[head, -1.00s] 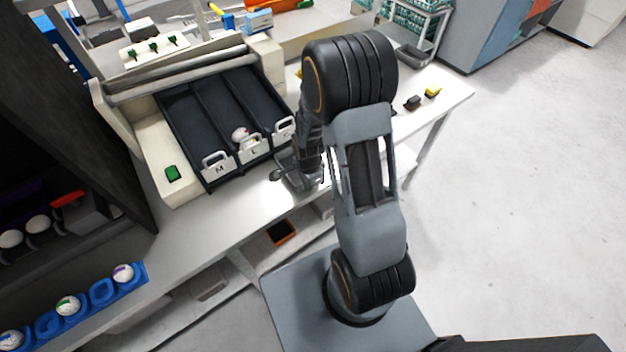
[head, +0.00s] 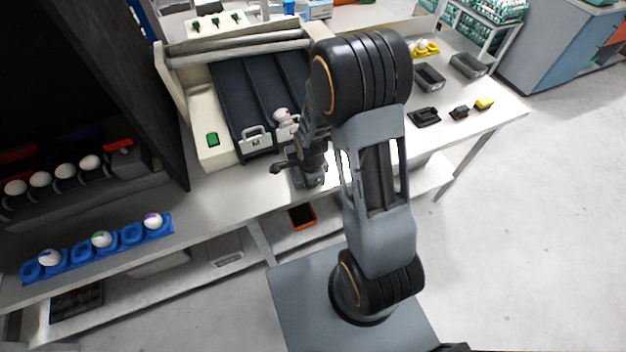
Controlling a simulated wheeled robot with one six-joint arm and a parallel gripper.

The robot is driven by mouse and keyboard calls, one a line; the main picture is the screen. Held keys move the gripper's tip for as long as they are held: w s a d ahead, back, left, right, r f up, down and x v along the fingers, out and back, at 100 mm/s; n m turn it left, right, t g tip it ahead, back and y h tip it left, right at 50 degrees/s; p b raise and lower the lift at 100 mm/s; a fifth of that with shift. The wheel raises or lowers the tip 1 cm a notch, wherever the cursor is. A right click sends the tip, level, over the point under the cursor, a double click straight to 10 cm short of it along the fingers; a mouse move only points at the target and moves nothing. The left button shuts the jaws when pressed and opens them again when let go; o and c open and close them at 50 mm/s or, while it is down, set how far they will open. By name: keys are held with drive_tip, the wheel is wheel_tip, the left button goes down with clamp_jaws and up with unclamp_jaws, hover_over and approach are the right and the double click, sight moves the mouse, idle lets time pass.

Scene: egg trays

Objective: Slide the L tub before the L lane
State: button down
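The sorter has dark sloping lanes (head: 236,92). The M gate (head: 256,141) closes the left lane. The L lane (head: 262,88) is beside it, with a white egg (head: 281,115) low in it; its gate (head: 287,131) is partly hidden by my arm. My gripper (head: 296,172) is low over the bench just in front of the lanes, pointing down. Its fingers are small and dark, and nothing clear shows between them. Grey tubs stand at the right of the bench, one nearer (head: 429,77) and one farther (head: 468,66). I cannot read a letter on either.
A blue egg holder (head: 120,238) with several eggs is at the left front. A dark cabinet (head: 150,110) stands left of the sorter.

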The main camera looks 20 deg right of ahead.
drive_tip(key=shift+a, duration=0.15)
drive_tip(key=c, duration=1.3)
unclamp_jaws()
drive_tip(key=shift+o, duration=0.2)
wheel_tip(320, 180, up, 14)
drive_tip(key=shift+b, duration=0.3)
drive_tip(key=shift+f, duration=0.1)
